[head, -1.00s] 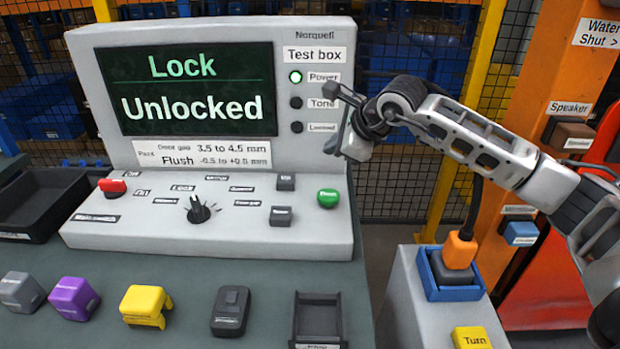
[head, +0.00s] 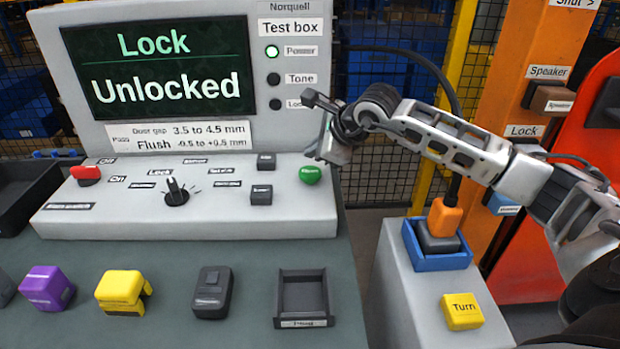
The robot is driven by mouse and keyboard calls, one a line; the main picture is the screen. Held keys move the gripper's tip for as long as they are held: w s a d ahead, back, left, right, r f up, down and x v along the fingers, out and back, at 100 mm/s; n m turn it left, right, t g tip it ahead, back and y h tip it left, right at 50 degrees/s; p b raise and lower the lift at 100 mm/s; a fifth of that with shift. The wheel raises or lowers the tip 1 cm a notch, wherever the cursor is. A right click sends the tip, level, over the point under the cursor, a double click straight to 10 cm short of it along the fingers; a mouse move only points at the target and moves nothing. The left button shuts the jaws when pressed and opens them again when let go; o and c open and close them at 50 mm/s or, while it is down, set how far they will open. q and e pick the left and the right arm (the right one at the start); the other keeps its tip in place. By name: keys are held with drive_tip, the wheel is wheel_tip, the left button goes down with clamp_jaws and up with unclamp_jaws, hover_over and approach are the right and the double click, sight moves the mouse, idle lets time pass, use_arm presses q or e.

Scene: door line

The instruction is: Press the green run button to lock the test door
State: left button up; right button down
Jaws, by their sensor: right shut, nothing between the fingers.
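The green run button (head: 310,175) is a round knob at the right end of the test box's sloped panel. The test box (head: 190,222) has a screen (head: 165,75) that reads "Lock" and "Unlocked". The lamp beside "Power" is lit green; the lamps beside "Tone" and the label below it are dark. My right gripper (head: 314,128) is shut and empty. In the picture it is just above and right of the green button, and I see a gap between them. My left gripper is not in view.
A red switch (head: 85,173) and a black rotary knob (head: 175,192) sit on the panel. Purple (head: 47,288), yellow (head: 122,290) and dark grey (head: 212,291) items and a small black tray (head: 302,297) line the table front. An orange plug (head: 444,216) stands at right.

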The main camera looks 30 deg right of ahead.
sight(310, 176)
drive_tip(key=shift+f+b, duration=0.3)
drive_tip(key=shift+f, duration=0.75)
idle(1.2)
drive_tip(key=shift+b, duration=0.35)
drive_tip(key=shift+f+b, duration=0.4)
drive_tip(key=shift+b, duration=0.05)
